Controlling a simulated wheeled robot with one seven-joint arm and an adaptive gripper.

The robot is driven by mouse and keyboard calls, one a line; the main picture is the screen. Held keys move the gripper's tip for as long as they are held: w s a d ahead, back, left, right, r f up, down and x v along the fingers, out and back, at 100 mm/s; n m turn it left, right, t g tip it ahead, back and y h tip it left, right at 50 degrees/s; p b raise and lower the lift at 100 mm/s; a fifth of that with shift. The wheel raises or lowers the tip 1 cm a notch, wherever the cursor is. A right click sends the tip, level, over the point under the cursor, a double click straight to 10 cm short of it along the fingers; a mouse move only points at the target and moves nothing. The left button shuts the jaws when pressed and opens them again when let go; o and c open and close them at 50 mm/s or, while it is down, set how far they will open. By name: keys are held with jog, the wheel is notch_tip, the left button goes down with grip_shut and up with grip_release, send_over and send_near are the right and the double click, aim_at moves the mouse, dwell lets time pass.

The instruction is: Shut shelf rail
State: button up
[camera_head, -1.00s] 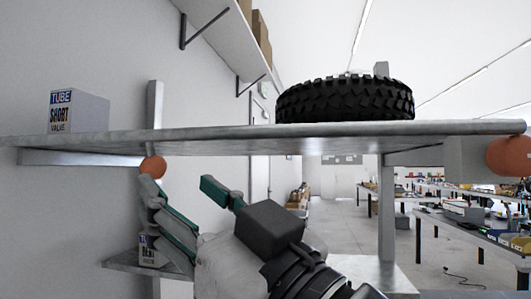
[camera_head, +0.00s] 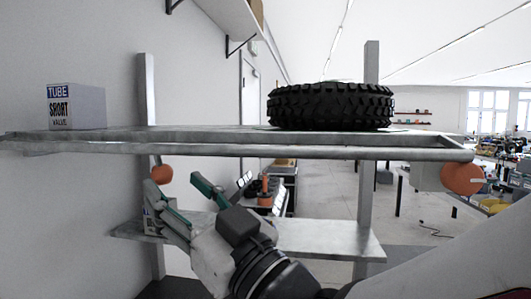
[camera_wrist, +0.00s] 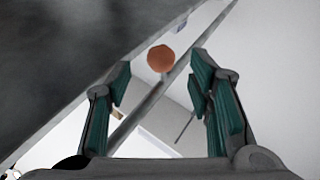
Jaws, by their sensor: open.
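The grey shelf (camera_head: 205,130) spans the head view. Its rail (camera_head: 250,151) is a long metal bar running level along the shelf's near side, a little below the top surface. An orange knob (camera_head: 162,174) hangs under the rail at the left, and another orange knob (camera_head: 462,179) is at the right end. My gripper (camera_head: 177,185) is open and empty below the rail, close to the left knob. In the wrist view, the knob (camera_wrist: 161,58) appears between the tips of my open gripper (camera_wrist: 161,72), with the bar passing diagonally behind. I cannot tell whether they touch.
A lower shelf (camera_head: 320,238) and a wall (camera_head: 60,220) at the left bound the space around my gripper. Upright posts (camera_head: 371,200) hold the shelves.

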aim_at(167, 180)
jog(key=shift+s+r+p, duration=0.1)
jog(key=shift+s+p, duration=0.1)
jog(key=shift+p, duration=0.6)
jog(key=shift+p+x, duration=0.35)
jog(key=shift+x, duration=2.45)
jog(key=shift+c, duration=0.6)
grip_shut()
